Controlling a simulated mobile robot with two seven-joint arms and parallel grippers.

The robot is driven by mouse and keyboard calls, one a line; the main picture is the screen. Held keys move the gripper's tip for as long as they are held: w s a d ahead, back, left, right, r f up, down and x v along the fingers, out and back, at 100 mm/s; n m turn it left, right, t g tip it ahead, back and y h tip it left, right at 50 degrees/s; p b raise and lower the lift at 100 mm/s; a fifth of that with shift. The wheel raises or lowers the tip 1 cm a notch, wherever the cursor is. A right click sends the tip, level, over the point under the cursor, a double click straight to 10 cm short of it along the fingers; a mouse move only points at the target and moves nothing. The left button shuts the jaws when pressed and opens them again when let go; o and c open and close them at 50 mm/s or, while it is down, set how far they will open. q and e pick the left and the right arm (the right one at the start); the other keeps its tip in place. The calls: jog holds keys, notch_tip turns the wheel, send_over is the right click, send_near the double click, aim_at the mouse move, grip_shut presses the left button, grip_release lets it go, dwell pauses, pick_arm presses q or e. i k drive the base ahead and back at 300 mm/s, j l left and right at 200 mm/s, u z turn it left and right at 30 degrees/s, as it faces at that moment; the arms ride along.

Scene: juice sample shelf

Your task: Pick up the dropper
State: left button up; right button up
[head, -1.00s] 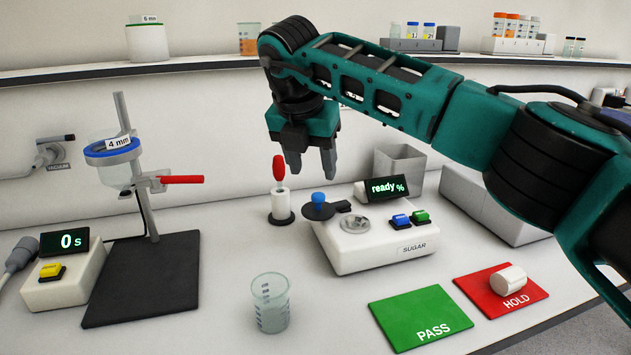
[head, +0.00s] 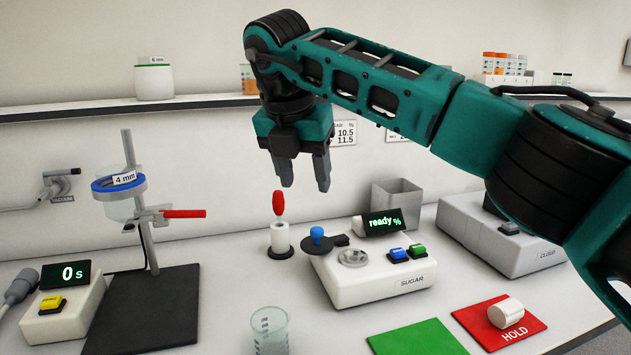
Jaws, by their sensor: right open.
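The dropper (head: 278,204) stands upright in a white holder (head: 280,238) with a dark round base, and its red bulb points up. My right gripper (head: 304,184) is open and points down. Its fingertips are above and slightly right of the red bulb in the picture, apart from it. Nothing is between its fingers. My left gripper is not in view.
The sugar meter (head: 370,285) with its "ready %" display stands right of the holder. A glass beaker (head: 270,330) stands in front. A stand with a blue-rimmed funnel (head: 120,183) is at left. A green pad (head: 415,340) and red HOLD pad (head: 527,330) lie at right.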

aim_at(278, 200)
jog(key=k, duration=0.95)
